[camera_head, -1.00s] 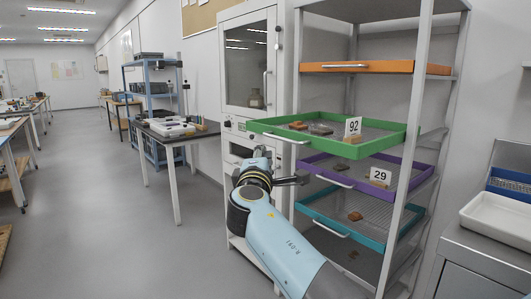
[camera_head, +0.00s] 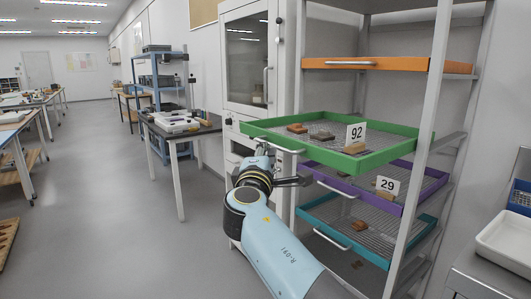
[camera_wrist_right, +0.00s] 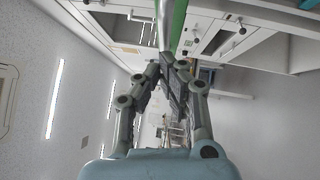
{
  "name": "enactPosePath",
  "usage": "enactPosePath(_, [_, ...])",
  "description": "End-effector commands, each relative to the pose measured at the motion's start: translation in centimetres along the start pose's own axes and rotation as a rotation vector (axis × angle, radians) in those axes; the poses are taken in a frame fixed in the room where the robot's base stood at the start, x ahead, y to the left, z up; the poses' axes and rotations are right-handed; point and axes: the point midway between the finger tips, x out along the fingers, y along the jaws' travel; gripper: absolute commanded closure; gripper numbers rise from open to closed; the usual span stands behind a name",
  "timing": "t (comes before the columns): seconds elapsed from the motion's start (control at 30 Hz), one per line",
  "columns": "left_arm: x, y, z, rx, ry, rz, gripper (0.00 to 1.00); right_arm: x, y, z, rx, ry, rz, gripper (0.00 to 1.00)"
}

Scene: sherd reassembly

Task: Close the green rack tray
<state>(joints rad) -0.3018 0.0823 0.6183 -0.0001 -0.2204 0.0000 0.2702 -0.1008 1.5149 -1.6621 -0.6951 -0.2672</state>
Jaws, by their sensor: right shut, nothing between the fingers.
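The green rack tray (camera_head: 390,163) is pulled out of the rack toward the left, with its handle (camera_head: 280,145) on the near left edge. It holds several brown sherds and a white card marked 92 (camera_head: 355,134). My right gripper (camera_head: 302,180) is shut and empty, below the green tray near its handle side, apart from it as far as I can tell. In the right wrist view, the shut fingers (camera_wrist_right: 168,65) point at the green tray's edge (camera_wrist_right: 173,25). My left gripper is not in view.
The rack's front post (camera_head: 432,120) stands at the right. An orange tray (camera_head: 370,63) is above; a purple tray (camera_head: 408,198) with card 29 and a teal tray (camera_head: 385,258) are below. A white cabinet (camera_head: 245,15) stands behind.

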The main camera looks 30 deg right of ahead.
Motion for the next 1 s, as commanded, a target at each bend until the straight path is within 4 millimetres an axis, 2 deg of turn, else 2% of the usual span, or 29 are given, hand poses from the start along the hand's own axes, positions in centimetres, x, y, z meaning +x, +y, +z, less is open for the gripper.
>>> enactPosePath(0.17, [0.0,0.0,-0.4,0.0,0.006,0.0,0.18,0.3,-0.1,0.3,0.0,0.0,0.001,1.0])
enactPosePath(0.37, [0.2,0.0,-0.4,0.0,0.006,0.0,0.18,2.1,-0.5,2.1,-0.002,-0.001,0.004,1.0])
enactPosePath(0.67, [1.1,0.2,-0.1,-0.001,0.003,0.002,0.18,7.3,-2.0,7.3,-0.006,-0.002,0.005,1.0])
enactPosePath(1.0, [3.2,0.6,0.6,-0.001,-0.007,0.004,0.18,13.5,-4.0,13.6,-0.005,-0.002,0.003,1.0])
